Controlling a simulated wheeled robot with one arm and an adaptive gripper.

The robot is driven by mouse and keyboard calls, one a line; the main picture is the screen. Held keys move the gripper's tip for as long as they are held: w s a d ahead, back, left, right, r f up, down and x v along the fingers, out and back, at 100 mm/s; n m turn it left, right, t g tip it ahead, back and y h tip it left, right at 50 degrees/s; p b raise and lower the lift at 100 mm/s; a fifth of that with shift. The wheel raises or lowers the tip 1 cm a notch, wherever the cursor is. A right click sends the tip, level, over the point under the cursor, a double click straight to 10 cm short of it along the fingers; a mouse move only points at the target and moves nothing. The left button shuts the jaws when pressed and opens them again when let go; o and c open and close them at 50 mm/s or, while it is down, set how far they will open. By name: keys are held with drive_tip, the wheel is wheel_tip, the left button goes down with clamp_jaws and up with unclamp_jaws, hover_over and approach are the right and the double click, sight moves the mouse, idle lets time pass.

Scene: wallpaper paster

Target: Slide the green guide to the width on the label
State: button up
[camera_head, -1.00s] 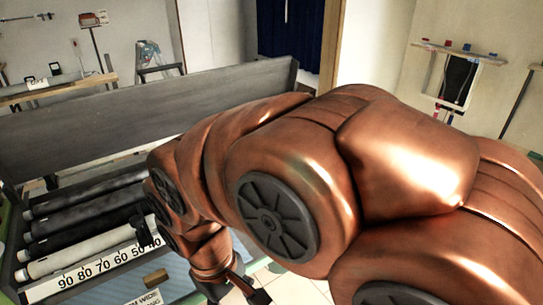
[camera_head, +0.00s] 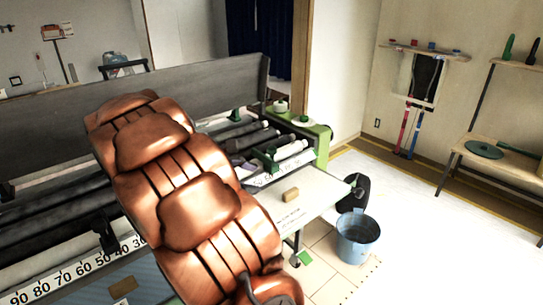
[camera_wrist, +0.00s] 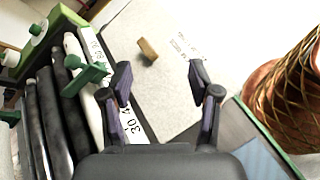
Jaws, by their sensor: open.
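The green guide (camera_head: 267,160) sits across the rollers near the right end of the paster, left of the green end frame. The white number scale (camera_head: 72,270) runs along the front of the rollers; 30 and 40 show beside my left finger in the wrist view (camera_wrist: 131,128). The printed label (camera_wrist: 188,47) lies on the pale table top beyond the fingers; its text is too small to read.
A tan block (camera_head: 290,195) lies on the table. The green end frame (camera_head: 321,140) bounds the machine at right. A blue bucket (camera_head: 357,240) stands on the floor beside it. Dark and white rollers (camera_wrist: 45,105) lie left of my gripper. The floor at right is mostly clear.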

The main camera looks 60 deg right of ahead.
drive_tip(key=w+d+f+n+g+h+b, duration=0.1)
drive_tip(key=w+d+f+n+h+b, duration=0.15)
drive_tip(key=w+d, duration=0.5)
drive_tip(key=n+h+b, duration=0.3)
drive_tip(key=n+h, duration=0.1)
approach(272, 148)
drive_tip(key=shift+s+d+f+g, duration=0.15)
drive_tip(key=shift+d+f+g, duration=0.1)
drive_tip(key=shift+d, duration=0.3)
drive_tip(key=shift+s+d+f+g, duration=0.15)
drive_tip(key=shift+s+d+f, duration=0.05)
drive_tip(key=shift+d, duration=0.4)
drive_tip(key=shift+x, duration=3.9)
drive_tip(key=shift+w, duration=0.1)
clamp_jaws()
